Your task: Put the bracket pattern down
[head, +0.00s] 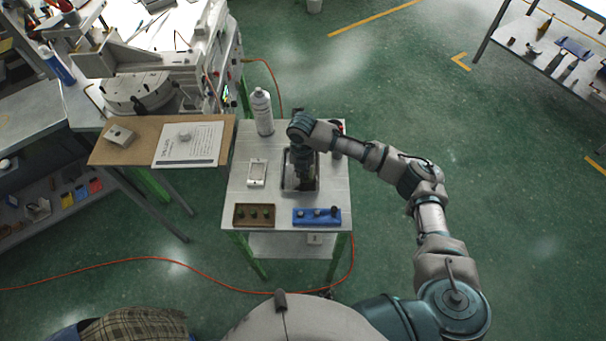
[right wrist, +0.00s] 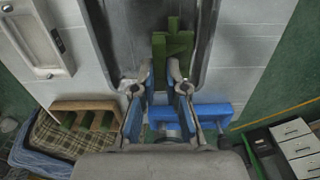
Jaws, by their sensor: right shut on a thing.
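My right gripper (head: 303,181) points down over a grey metal tray (head: 286,184) on the small white table (head: 338,196). In the right wrist view the two blue-padded fingers (right wrist: 160,106) are shut on the green bracket pattern (right wrist: 174,44). The pattern is blocky and stepped and sticks out past the fingertips, over the tray (right wrist: 222,20). I cannot tell whether it touches the tray floor. In the head view the gripper and arm mostly hide the pattern. My left gripper is in neither view.
A brown holder with green pieces (head: 254,215) and a blue holder with grey knobs (head: 317,216) stand at the table's front edge. A white framed device (head: 257,172) lies left of the tray. A white bottle (head: 262,111) stands behind it. A brown board with a sheet (head: 140,153) is further left.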

